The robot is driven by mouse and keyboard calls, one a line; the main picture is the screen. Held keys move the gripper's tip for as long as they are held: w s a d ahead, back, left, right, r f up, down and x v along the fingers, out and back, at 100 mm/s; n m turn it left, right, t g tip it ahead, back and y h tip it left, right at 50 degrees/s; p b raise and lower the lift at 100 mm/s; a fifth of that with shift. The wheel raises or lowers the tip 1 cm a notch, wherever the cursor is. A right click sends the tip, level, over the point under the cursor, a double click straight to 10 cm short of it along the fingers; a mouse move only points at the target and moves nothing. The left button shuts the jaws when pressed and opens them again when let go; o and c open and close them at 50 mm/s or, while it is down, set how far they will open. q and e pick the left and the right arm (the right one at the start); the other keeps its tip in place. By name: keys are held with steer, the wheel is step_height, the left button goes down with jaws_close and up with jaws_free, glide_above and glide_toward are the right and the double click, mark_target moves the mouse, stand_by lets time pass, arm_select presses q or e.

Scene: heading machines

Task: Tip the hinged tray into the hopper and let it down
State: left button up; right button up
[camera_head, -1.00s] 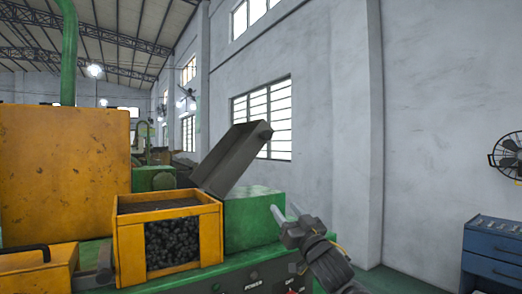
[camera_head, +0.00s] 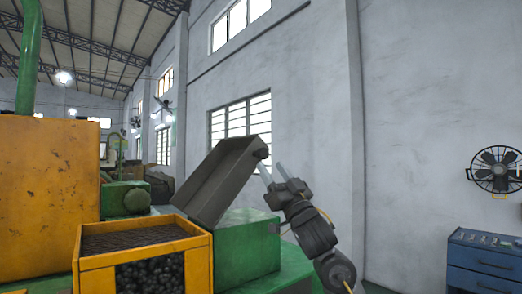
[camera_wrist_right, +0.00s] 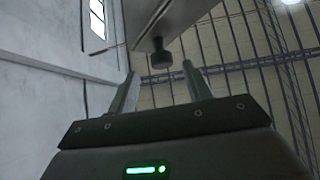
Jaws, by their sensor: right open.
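The hinged grey tray (camera_head: 222,182) is tilted, its right end raised and its low end by the yellow-framed hopper (camera_head: 150,253). Dark round pieces show through the hopper's front. A dark knob (camera_head: 263,153) sticks out at the tray's raised end. My right gripper (camera_head: 269,172) is open, with its fingertips just below and right of the knob. In the right wrist view, the knob (camera_wrist_right: 161,57) lies between the two fingertips (camera_wrist_right: 160,72) in the picture, just ahead of them; I see no grip on it. The left gripper is not in view.
A green machine block (camera_head: 247,245) stands under the tray. A large orange housing (camera_head: 45,195) is at the left. A blue cabinet (camera_head: 484,265) and a fan (camera_head: 494,169) are at the far right, by the pale wall.

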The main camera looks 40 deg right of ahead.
mark_target(265, 157)
steer(key=p+x, duration=0.1)
steer(key=x, duration=0.4)
steer(key=shift+a+p, duration=0.15)
steer(key=shift+p, duration=0.2)
steer(key=shift+w+r, duration=0.4)
steer(key=shift+r, duration=0.05)
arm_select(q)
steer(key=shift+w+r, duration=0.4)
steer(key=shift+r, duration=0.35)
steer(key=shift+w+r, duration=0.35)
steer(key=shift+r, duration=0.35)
arm_select(e)
steer(key=shift+w, duration=0.15)
